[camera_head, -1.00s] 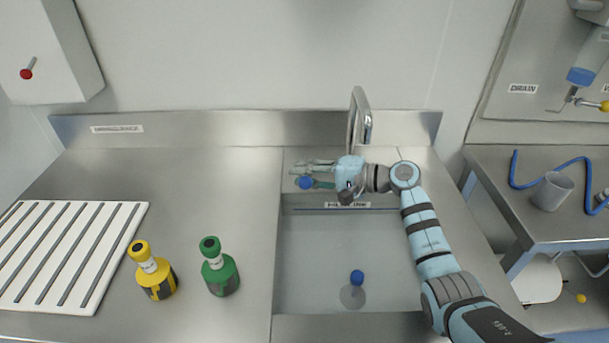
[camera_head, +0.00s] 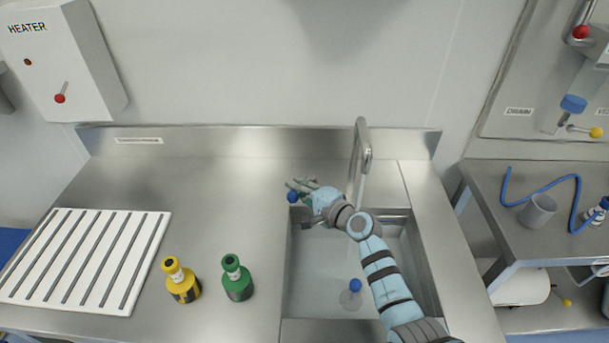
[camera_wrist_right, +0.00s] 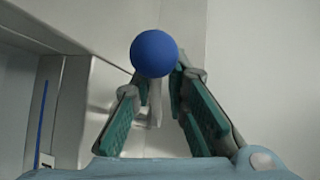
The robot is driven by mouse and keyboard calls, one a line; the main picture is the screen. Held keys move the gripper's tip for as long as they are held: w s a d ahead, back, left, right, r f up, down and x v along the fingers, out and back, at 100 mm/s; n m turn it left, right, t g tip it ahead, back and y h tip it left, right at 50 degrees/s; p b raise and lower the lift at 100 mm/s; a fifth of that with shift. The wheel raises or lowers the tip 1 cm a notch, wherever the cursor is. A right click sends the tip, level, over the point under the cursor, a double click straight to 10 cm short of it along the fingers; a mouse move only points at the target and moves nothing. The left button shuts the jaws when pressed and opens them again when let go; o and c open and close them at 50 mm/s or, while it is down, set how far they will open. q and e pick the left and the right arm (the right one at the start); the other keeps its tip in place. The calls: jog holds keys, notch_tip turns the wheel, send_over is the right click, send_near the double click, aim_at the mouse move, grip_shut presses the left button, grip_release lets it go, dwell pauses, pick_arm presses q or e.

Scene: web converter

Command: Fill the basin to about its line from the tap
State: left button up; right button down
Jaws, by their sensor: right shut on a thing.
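The steel basin (camera_head: 410,240) is sunk into the counter, with the tall tap spout (camera_head: 362,145) at its back. A pale streak runs down below the spout; I cannot tell if it is water. My right gripper (camera_head: 299,190) is shut on a blue ball knob (camera_head: 292,197) near the basin's back left corner. In the right wrist view the knob (camera_wrist_right: 154,53) sits at the fingertips. A grey disc with a blue knob (camera_head: 355,287) lies on the basin floor. My forearm hides the fill-line label, and the water level is unclear. My left gripper is out of view.
A yellow bottle (camera_head: 182,283) and a green bottle (camera_head: 237,280) stand on the counter left of the basin. A white slatted rack (camera_head: 75,262) lies farther left. A heater box (camera_head: 62,60) hangs on the wall. A side bench (camera_head: 545,240) with a grey cup (camera_head: 538,210) is at right.

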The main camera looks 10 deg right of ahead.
jog(key=shift+s+f, duration=0.15)
jog(key=shift+f, duration=0.4)
jog(key=c, duration=1.7)
grip_release()
jog(key=shift+a+r, duration=0.1)
jog(key=shift+r, duration=0.15)
jog(key=v, duration=1.2)
